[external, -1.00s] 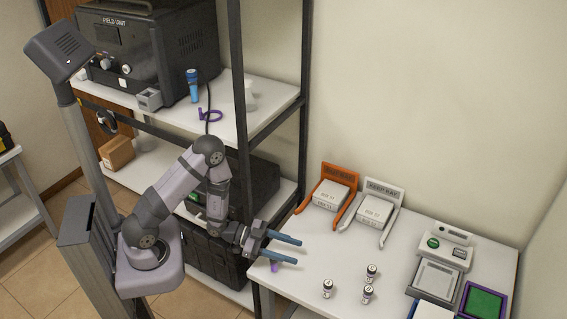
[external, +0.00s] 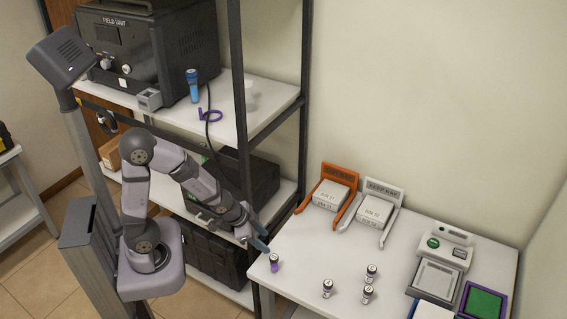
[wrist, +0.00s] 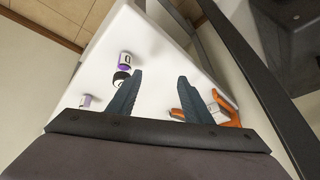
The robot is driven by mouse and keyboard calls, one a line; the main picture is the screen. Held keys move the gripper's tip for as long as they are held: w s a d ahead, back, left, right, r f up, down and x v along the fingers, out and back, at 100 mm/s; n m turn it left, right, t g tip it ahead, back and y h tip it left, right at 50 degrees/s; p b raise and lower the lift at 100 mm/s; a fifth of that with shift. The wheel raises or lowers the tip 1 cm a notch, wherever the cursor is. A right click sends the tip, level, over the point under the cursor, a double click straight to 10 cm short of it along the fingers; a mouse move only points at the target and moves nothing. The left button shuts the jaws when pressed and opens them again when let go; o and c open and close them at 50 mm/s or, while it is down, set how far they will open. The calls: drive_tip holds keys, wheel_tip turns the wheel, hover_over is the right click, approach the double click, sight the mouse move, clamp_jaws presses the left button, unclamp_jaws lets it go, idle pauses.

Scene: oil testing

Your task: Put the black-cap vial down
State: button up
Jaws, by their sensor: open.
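A vial with a dark cap and purple lower part (external: 274,262) stands upright near the table's left corner. My gripper (external: 262,241) is just above and left of it, fingers open, pointing down to the right. In the wrist view, my gripper (wrist: 160,75) has its two fingers wide apart with only white table between them. A purple-banded vial with a black cap (wrist: 124,60) shows there just left of the left finger, outside the jaws. It seems to be the same vial, but I cannot be sure.
Several similar vials, one of them here (external: 328,288), stand to the right on the white table (external: 310,255). An orange tray (external: 310,195) and a grey tray (external: 348,213) hold boxes at the back. The dark shelf post (external: 240,100) is close behind my arm.

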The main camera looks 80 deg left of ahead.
sight(271, 259)
drive_tip(key=s+d+n+g, duration=0.2)
drive_tip(key=s+d+g, duration=0.3)
drive_tip(key=s, duration=0.8)
drive_tip(key=w+a+r+m+t+h+p, duration=0.1)
drive_tip(key=w+a+m+t+p, duration=0.2)
drive_tip(key=w, duration=0.6)
drive_tip(key=w+r+m+t+h+p, duration=0.25)
drive_tip(key=w+m+t, duration=0.3)
drive_tip(key=w, duration=0.45)
drive_tip(key=s+d+f+t+h+b, duration=0.1)
drive_tip(key=f+t+h, duration=0.1)
drive_tip(key=s+d+f+n+t+h+b, duration=0.1)
drive_tip(key=s+f+t+b, duration=0.1)
drive_tip(key=f, duration=0.1)
drive_tip(key=s+d+f+t+h+b, duration=0.1)
drive_tip(key=s+f+t+h, duration=0.1)
drive_tip(key=shift+s+d+f+n+h+b, duration=0.2)
drive_tip(key=shift+s+d+n+h+b, duration=0.05)
drive_tip(key=shift+d+n+h+b, duration=0.15)
drive_tip(key=shift+s+a+f+n+t, duration=0.15)
drive_tip(key=shift+s+n+t, duration=0.25)
drive_tip(key=shift+s, duration=0.25)
drive_tip(key=shift+w, duration=0.1)
drive_tip(key=shift+x, duration=0.75)
drive_tip(key=shift+w, duration=0.25)
